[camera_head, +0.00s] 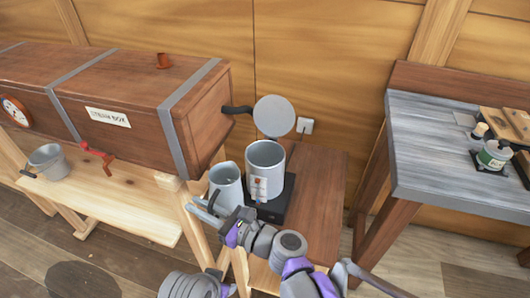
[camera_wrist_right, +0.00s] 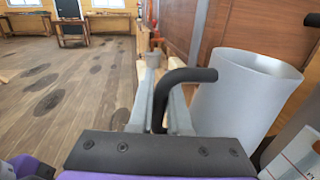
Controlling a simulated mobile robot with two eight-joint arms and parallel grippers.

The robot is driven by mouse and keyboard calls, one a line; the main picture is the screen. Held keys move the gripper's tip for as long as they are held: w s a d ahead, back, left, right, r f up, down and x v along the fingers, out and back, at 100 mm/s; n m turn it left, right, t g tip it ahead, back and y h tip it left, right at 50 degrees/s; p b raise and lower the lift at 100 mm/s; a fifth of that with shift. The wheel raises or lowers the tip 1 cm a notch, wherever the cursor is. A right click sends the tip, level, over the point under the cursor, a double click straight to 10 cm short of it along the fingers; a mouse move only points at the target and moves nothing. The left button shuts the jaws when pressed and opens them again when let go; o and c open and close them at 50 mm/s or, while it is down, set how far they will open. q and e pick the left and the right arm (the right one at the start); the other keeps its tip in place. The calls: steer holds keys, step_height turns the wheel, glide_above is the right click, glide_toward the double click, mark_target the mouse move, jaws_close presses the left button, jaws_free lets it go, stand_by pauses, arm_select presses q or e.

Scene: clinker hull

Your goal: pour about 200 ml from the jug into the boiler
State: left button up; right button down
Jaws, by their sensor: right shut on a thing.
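The grey jug (camera_head: 226,188) is left of the boiler and looks close to upright. My right gripper (camera_head: 207,211) is shut on its dark handle, which also shows between the fingers in the right wrist view (camera_wrist_right: 184,77). The jug's pale body (camera_wrist_right: 238,100) is right of the fingers there. The boiler (camera_head: 265,157) is a grey open-topped pot with a small front label, on a black base. The jug's rim is beside the boiler's wall, not over its mouth. I cannot make out liquid in either vessel. I cannot make out my left gripper.
The wooden steam box (camera_head: 135,95) stands left behind the jug. A round grey disc (camera_head: 273,116) is upright behind the boiler. A metal bucket (camera_head: 50,161) is on the left bench. A grey-topped workbench (camera_head: 440,150) stands right. The wooden stand (camera_head: 323,185) has bare room right of the boiler.

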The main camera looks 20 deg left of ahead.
steer(key=shift+w+d+r+m, duration=0.1)
steer(key=shift+w+r+m, duration=0.05)
steer(key=shift+r+m, duration=0.15)
steer(key=shift+w+d+r+m, duration=0.1)
steer(key=shift+r+m, duration=0.1)
steer(key=shift+r, duration=0.15)
steer(key=w+d+r+m+t+y+p, duration=0.1)
steer(key=w+r+m+p, duration=0.1)
steer(key=r+m, duration=0.3)
steer(key=w+d+r+m+t+y+p, duration=0.1)
steer(key=w+d+r+m+t+p, duration=0.1)
steer(key=r, duration=0.5)
steer(key=shift+w+d+r+m+p, duration=0.25)
steer(key=shift+w+m+p, duration=0.55)
steer(key=shift+m, duration=0.6)
steer(key=shift+w+d+r, duration=0.1)
steer(key=shift+w+r, duration=0.05)
steer(key=shift+w, duration=0.15)
steer(key=shift+w+d+m+t+y, duration=0.15)
steer(key=shift+w+m+t+y, duration=0.2)
steer(key=shift+m, duration=0.55)
steer(key=shift+w+r+n+g+y, duration=0.1)
steer(key=shift+r+n+g+y, duration=0.2)
steer(key=shift+n+g+y, duration=0.65)
steer(key=shift+r+m+y, duration=0.1)
steer(key=shift+m+y, duration=0.3)
steer(key=shift+m, duration=0.05)
